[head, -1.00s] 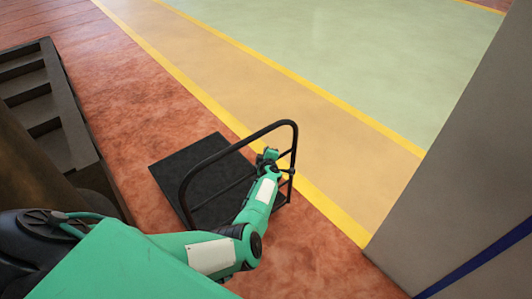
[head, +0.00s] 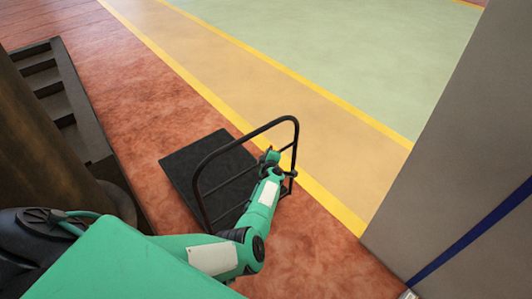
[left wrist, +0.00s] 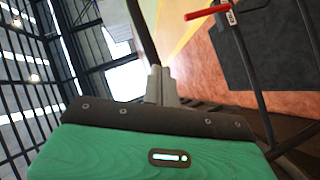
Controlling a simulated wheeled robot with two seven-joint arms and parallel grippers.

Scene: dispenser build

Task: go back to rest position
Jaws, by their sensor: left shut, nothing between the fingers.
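My left arm is green and reaches from the bottom left of the head view to the black handle frame of a flat platform cart. My left gripper (left wrist: 162,86) shows in the left wrist view with its grey fingers together and nothing between them. In the head view the arm's end (head: 270,157) is beside the cart's handle, and whether it touches the handle is unclear. The fingers are too small to make out there. My right gripper is not in view.
The cart's black platform (head: 204,166) looks empty. A red bar (left wrist: 207,11) shows in the left wrist view. Open floor lies beyond the cart.

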